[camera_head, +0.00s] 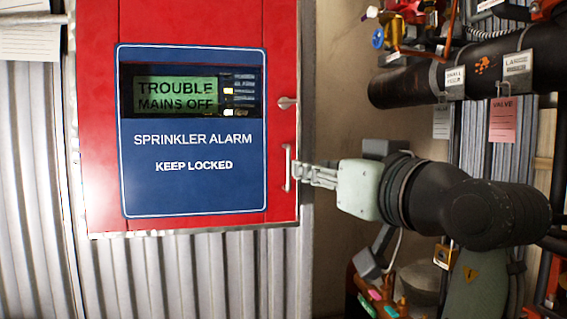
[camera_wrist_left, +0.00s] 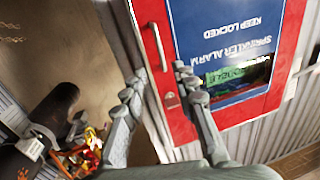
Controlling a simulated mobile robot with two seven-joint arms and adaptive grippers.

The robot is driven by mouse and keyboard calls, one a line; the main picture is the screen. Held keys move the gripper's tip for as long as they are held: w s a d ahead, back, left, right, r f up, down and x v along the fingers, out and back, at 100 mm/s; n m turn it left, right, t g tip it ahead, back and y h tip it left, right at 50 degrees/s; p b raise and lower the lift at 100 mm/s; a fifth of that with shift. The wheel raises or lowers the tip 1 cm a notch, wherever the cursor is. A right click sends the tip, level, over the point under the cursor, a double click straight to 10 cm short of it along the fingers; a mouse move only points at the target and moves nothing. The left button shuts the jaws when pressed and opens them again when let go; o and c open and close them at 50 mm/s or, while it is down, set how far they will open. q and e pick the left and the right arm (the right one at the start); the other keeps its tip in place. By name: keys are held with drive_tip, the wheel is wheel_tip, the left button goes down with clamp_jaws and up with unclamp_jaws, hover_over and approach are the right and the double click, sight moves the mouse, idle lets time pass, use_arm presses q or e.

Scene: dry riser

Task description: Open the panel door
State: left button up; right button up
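The red panel door (camera_head: 281,60) with its blue "SPRINKLER ALARM KEEP LOCKED" label (camera_head: 193,185) looks shut in its cabinet. A pale vertical bar handle (camera_head: 288,168) is on the door's right edge, with a small latch (camera_head: 287,103) above it. My left gripper (camera_head: 304,174) reaches in from the right, its fingertips close to the handle. In the left wrist view the picture is turned over; the open fingers (camera_wrist_left: 157,80) lie to either side of the handle's line (camera_wrist_left: 157,46), and the latch (camera_wrist_left: 170,100) shows between them. Contact with the handle cannot be told. My right gripper is out of view.
Corrugated metal wall (camera_head: 200,280) is below and left of the cabinet. The beige wall (camera_head: 340,90) right of the door has some free room. Coloured parts (camera_head: 376,295) sit lower down.

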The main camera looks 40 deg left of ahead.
sight(290, 159)
use_arm(q)
drive_tip(key=x, duration=0.4)
drive_tip(key=p+x, duration=0.1)
drive_tip(key=x, duration=0.1)
drive_tip(key=shift+w+a+r, duration=0.1)
drive_tip(key=shift+a+r, duration=0.3)
drive_tip(key=shift+w+a, duration=0.2)
drive_tip(key=shift+a, duration=0.15)
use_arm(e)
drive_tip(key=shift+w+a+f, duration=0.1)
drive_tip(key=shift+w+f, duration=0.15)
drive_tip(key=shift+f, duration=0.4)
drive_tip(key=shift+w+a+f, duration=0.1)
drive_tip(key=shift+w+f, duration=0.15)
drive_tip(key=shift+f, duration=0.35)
use_arm(q)
drive_tip(key=shift+c, duration=0.4)
clamp_jaws()
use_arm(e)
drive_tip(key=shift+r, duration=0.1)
